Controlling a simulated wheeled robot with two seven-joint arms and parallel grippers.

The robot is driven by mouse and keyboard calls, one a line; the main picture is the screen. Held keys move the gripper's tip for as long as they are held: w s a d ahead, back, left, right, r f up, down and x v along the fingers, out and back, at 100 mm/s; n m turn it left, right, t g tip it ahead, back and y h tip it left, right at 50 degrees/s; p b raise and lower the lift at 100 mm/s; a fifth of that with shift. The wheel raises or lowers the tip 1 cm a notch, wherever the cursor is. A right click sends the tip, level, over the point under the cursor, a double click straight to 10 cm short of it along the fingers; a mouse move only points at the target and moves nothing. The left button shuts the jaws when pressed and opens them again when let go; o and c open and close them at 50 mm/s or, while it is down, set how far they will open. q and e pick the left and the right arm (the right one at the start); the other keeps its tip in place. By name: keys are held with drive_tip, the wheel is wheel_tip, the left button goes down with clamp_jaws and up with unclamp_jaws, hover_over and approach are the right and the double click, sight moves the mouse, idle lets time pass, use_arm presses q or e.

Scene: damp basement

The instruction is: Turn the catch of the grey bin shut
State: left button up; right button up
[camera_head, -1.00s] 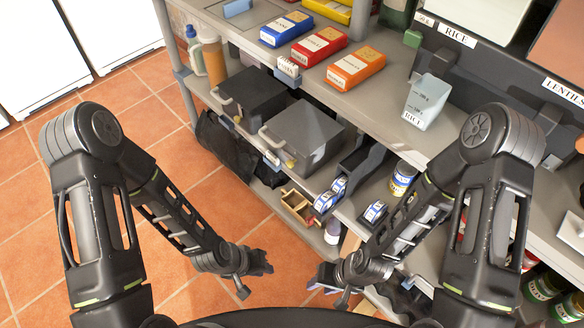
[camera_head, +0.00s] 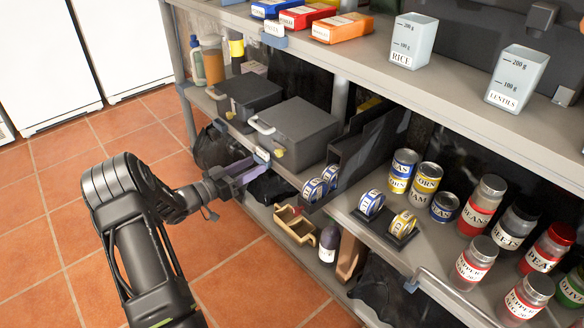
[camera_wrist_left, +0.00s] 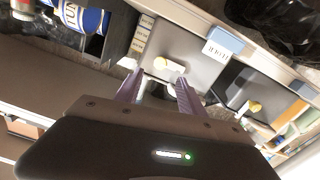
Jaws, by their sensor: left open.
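The grey bin (camera_head: 302,130) stands on the middle shelf with its lid down and a pale handle on its front. Its small yellow catch (camera_head: 279,153) is low on the front. In the left wrist view the catch (camera_wrist_left: 168,65) shows on the bin's grey front, just beyond the fingertips. I cannot tell whether it is turned shut. My left gripper (camera_head: 254,168) is open and empty, its purple fingers pointing at the bin front. In the wrist view the fingers (camera_wrist_left: 158,80) stand apart, one on each side below the catch, not visibly touching it.
A darker bin (camera_head: 250,95) with its own catch (camera_wrist_left: 252,105) stands to the left. A label holder (camera_head: 261,156) sits on the shelf edge by my gripper. Striped tins (camera_head: 322,184) and a dark rack (camera_head: 368,140) stand to the right. Floor in front is clear.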

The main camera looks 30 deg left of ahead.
sight(277, 154)
use_arm(q)
drive_tip(key=shift+w, duration=0.1)
drive_tip(key=b+x, duration=0.1)
drive_tip(key=x, duration=0.5)
drive_tip(key=shift+w+d+f+b, duration=0.1)
drive_tip(key=shift+w+b, duration=0.15)
drive_tip(key=shift+b, duration=0.05)
drive_tip(key=shift+w+d, duration=0.15)
drive_tip(key=shift+w, duration=0.4)
clamp_jaws()
